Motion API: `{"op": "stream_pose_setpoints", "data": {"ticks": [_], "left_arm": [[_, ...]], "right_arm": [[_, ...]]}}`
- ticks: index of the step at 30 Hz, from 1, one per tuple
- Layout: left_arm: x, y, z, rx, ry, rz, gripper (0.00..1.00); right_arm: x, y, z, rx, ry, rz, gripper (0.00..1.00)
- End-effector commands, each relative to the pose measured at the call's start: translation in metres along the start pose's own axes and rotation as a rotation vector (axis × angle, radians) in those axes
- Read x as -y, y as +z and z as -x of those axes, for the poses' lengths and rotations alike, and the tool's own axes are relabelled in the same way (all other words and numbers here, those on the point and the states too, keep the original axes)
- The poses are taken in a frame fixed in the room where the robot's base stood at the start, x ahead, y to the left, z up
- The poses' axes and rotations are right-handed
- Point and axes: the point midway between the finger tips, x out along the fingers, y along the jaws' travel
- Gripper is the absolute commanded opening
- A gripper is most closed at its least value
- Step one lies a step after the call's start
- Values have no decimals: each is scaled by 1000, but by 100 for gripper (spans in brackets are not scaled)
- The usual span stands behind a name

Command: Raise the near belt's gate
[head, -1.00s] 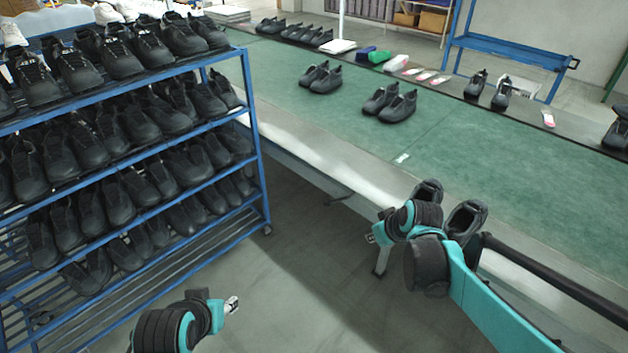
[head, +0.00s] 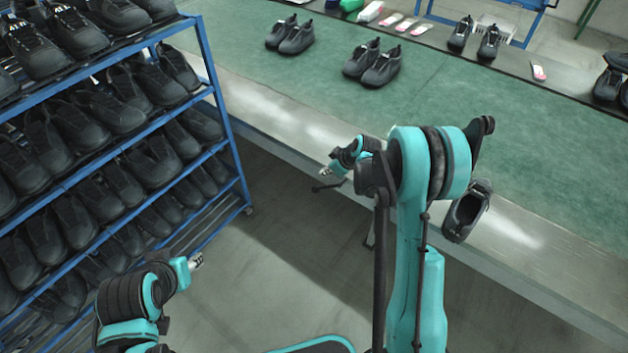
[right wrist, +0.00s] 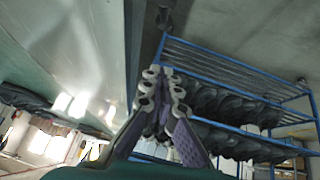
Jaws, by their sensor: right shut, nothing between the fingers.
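The near belt (head: 440,130) has a green top and a pale metal edge strip. A small dark bracket (head: 328,187) sticks out from its near edge. I cannot tell whether it belongs to the gate, and no gate shows clearly. My right gripper (head: 328,172) is just above that bracket in the head view, with a small gap or overlap that I cannot judge. In the right wrist view its fingers (right wrist: 165,82) are together and empty. My left gripper (head: 196,262) is low over the floor, between rack and belt, away from the belt; its fingers are too small to read.
A blue rack (head: 222,110) full of dark shoes stands at the left, close to my left arm. A dark shoe (head: 466,213) sits on the belt's near edge, partly behind my right arm. Two shoe pairs (head: 290,36) (head: 372,64) stand farther back. Floor (head: 300,270) between rack and belt is clear.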

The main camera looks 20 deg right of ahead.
Motion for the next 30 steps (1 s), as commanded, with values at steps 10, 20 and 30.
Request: {"op": "stream_pose_setpoints", "data": {"ticks": [10,20,30], "left_arm": [[0,4,-5,0,0,0,40],[0,20,-28,0,0,0,40],[0,33,-47,0,0,0,40]], "right_arm": [[0,1,-14,0,0,1,0],[1,2,-84,0,1,1,0],[0,24,-124,0,2,-2,0]]}}
